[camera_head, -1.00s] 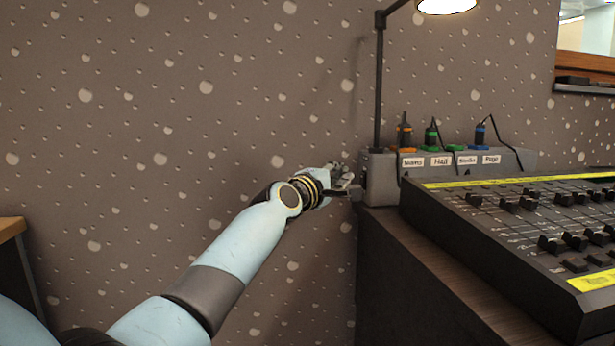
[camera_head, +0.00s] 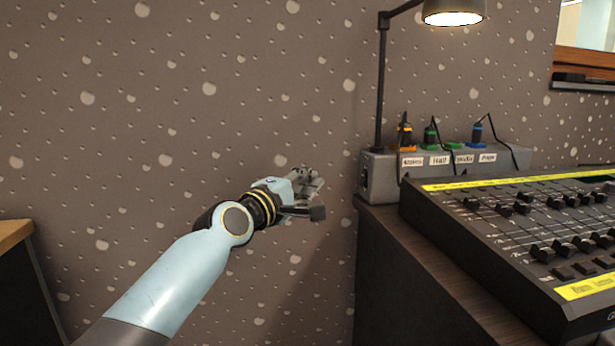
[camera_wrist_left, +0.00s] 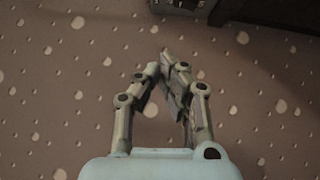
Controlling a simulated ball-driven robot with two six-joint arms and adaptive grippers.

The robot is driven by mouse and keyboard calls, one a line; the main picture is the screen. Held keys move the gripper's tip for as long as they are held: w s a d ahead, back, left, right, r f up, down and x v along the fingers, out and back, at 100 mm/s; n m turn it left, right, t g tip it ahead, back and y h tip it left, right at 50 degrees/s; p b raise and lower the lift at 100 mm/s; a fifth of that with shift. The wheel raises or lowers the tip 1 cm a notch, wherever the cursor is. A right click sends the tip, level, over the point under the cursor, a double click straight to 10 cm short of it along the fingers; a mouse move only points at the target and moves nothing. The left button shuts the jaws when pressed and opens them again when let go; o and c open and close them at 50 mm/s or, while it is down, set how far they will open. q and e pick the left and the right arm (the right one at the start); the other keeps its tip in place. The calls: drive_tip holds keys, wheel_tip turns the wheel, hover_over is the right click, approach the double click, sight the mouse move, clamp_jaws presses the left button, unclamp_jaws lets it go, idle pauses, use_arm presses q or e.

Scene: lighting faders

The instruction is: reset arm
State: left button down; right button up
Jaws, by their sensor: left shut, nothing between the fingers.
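My left gripper (camera_head: 312,196) is in the head view, left of the dark desk, in front of the speckled wall. It is apart from the desk and the grey power box. In the left wrist view my left gripper (camera_wrist_left: 166,72) shows its two fingers brought together at the tips, with nothing between them. My right gripper is not in either view.
A fader console (camera_head: 500,235) stands on the dark desk (camera_head: 430,265). A grey power box (camera_head: 378,180) with labelled plugs stands behind it, beside a lit lamp (camera_head: 453,12). A wooden-topped unit (camera_head: 14,233) is at the far left. Open space lies between.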

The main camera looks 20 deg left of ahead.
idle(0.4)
use_arm(q)
drive_tip(key=s+a+f+m+g+y+p, duration=0.1)
drive_tip(key=s+f+g+p, duration=0.15)
drive_tip(key=s+f, duration=0.75)
drive_tip(key=s+a+f+m+g+y+p, duration=0.15)
drive_tip(key=s+f+g, duration=0.4)
drive_tip(key=f, duration=0.85)
drive_tip(key=s+a+f+m+g+p, duration=0.1)
drive_tip(key=s+f+p, duration=0.1)
drive_tip(key=s+f, duration=0.9)
drive_tip(key=s+a+f+m+g+p, duration=0.1)
drive_tip(key=s+f+m+g, duration=0.2)
drive_tip(key=s, duration=1)
drive_tip(key=s+a+f+m+g+y, duration=0.1)
drive_tip(key=s+f+m+g, duration=0.2)
drive_tip(key=s, duration=1)
drive_tip(key=s+a+f+m+g+y+p, duration=0.1)
drive_tip(key=s+f+m+g, duration=0.1)
drive_tip(key=s+f+m, duration=0.5)
drive_tip(key=s+f, duration=0.2)
drive_tip(key=s, duration=0.4)
drive_tip(key=shift+s+a+f+g+p, duration=0.2)
drive_tip(key=shift+s+f+g+p, duration=0.05)
drive_tip(key=shift+g+p, duration=0.15)
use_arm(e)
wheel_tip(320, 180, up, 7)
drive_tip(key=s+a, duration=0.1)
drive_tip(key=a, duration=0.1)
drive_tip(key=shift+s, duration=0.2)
